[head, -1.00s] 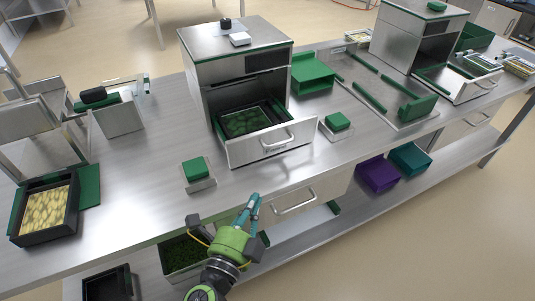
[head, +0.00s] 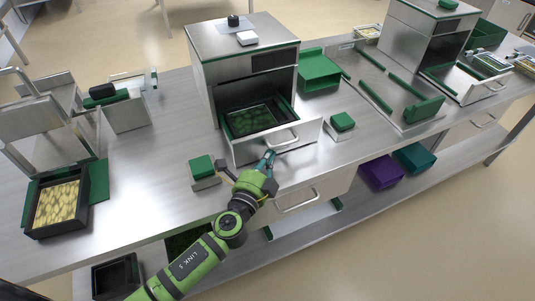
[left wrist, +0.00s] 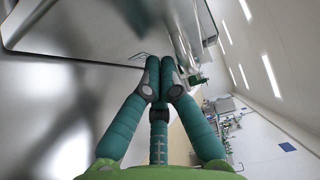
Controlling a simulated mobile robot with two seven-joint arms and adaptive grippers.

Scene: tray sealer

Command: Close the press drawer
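The press (head: 250,80) is a steel box machine at the middle of the bench. Its drawer (head: 245,152) stands pulled out, with a bar handle on the front panel and a black tray (head: 228,124) of green contents inside. My left gripper (head: 268,158) is at the drawer front, just below the handle; I cannot tell whether it touches. In the left wrist view its fingertips (left wrist: 160,66) are together with nothing between them, close to a metal surface. My right gripper is not in view.
A green block on a small plate (head: 204,184) lies left of the drawer, another (head: 342,127) right of it. A second machine (head: 425,45) at the right also has an open drawer (head: 478,92). A handle (head: 298,203) sits on the bench front below.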

